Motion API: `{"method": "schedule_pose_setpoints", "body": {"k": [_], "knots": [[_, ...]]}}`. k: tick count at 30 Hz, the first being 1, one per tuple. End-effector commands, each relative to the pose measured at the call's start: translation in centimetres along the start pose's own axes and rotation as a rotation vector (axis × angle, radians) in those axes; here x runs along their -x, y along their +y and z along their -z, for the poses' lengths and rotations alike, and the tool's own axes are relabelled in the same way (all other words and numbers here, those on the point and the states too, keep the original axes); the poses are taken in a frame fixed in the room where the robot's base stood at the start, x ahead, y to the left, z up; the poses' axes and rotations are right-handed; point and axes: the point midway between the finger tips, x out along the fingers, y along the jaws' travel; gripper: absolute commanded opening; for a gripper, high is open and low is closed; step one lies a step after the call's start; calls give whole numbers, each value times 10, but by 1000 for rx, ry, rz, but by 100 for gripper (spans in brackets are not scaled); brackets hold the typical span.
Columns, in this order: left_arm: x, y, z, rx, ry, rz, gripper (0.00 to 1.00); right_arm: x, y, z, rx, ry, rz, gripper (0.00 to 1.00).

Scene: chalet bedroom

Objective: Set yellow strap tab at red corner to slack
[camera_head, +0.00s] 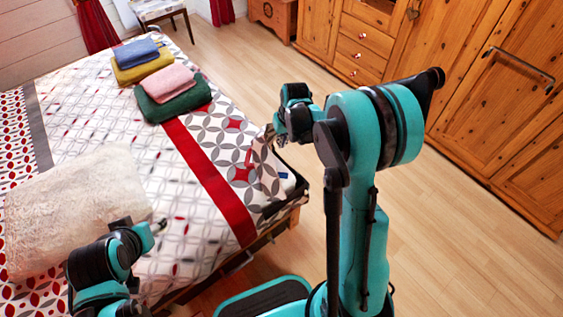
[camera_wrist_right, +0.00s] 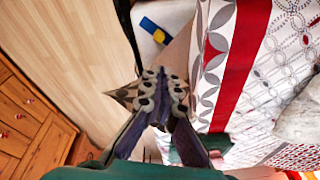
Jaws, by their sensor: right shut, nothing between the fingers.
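A small yellow tab (camera_wrist_right: 148,24) lies against a blue piece (camera_wrist_right: 159,36) on the white mattress corner in the right wrist view. In the head view only a bit of blue (camera_head: 283,176) shows at that corner; the yellow cannot be made out. My right gripper (camera_wrist_right: 161,72) is shut and empty, its tips pointing towards the tab but apart from it in the picture. In the head view the right gripper (camera_head: 270,136) is over the bed's right edge, partly hidden by its wrist. My left gripper (camera_head: 157,228) is beside the pillow; its fingers are too small to read.
The bed's patterned cover (camera_head: 110,120) has a red stripe (camera_head: 210,180). Folded towels (camera_head: 172,90) and a fluffy pillow (camera_head: 75,210) lie on it. Wooden cabinets (camera_head: 480,90) line the right wall. Bare floor (camera_head: 440,220) lies between bed and cabinets.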

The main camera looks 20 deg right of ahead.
Motion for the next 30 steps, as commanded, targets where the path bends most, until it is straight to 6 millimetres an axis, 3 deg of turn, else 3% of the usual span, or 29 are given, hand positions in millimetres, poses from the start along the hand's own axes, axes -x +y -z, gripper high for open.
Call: {"method": "schedule_pose_setpoints", "body": {"k": [9, 15, 21, 26, 30], "knots": [[11, 0, 8, 0, 0, 0, 52, -79, 61, -2, -1190, -125, 110, 0], [16, 0, 11, 0, 0, 0, 52, -118, 87, -15, -1768, -234, 134, 0], [16, 0, 12, 0, 0, 0, 52, -134, 96, -22, -2012, -292, 134, 0], [11, 0, 8, 0, 0, 0, 52, -149, 93, -24, -2033, -298, 133, 0], [2, 0, 2, 0, 0, 0, 52, -175, 86, -24, -2030, -297, 133, 0]]}}
